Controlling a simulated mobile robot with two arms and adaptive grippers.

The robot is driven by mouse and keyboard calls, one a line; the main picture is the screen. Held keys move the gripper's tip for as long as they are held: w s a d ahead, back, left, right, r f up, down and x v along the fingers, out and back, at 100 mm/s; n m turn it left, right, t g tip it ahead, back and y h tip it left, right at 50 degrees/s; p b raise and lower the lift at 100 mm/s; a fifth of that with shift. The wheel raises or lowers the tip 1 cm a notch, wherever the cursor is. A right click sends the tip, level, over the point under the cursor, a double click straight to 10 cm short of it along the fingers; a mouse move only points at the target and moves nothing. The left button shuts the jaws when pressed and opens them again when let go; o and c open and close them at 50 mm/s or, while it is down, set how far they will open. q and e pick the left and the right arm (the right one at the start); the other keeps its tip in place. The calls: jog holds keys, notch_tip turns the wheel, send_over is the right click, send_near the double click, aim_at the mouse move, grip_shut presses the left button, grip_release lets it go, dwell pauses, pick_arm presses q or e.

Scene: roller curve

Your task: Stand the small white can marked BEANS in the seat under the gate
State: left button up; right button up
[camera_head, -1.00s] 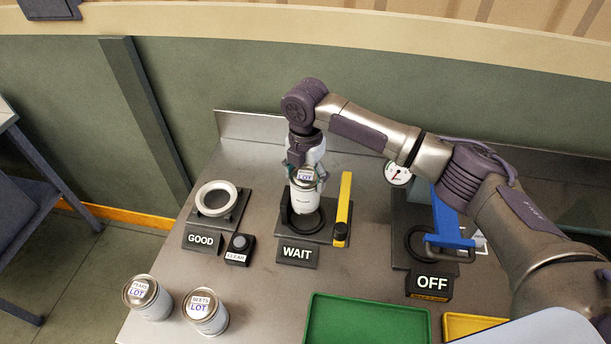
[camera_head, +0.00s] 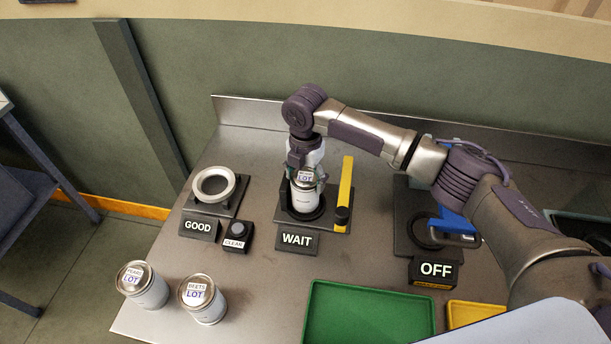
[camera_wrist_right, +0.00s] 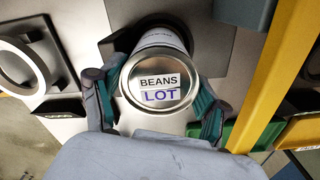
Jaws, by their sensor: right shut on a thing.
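The small white can marked BEANS (camera_wrist_right: 160,82) is upright in my right gripper (camera_wrist_right: 155,108), whose fingers close on both sides of its top. In the head view the can (camera_head: 305,198) is at the dark round seat (camera_head: 288,214) behind the WAIT sign (camera_head: 297,240). Its base is within the seat's outline; I cannot tell whether it touches the bottom. A yellow bar (camera_head: 345,182) stands raised at the seat's right side, clear of the can. My left gripper is not in view.
Left are a pale ring seat (camera_head: 230,190) with a GOOD sign (camera_head: 199,227) and a CLEAR button (camera_head: 237,232). PEARS (camera_head: 152,292) and BEETS (camera_head: 209,308) cans stand in front. A green tray (camera_head: 366,290) is at front; a blue-handled OFF station (camera_head: 434,270) is right.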

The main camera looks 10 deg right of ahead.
jog(key=shift+r+p, duration=0.1)
jog(key=shift+p, duration=0.65)
dwell(0.9)
jog(key=shift+f, duration=0.25)
dwell(0.8)
jog(key=o, duration=1.5)
jog(key=shift+r+p, duration=3.35)
jog(key=shift+r, duration=1.15)
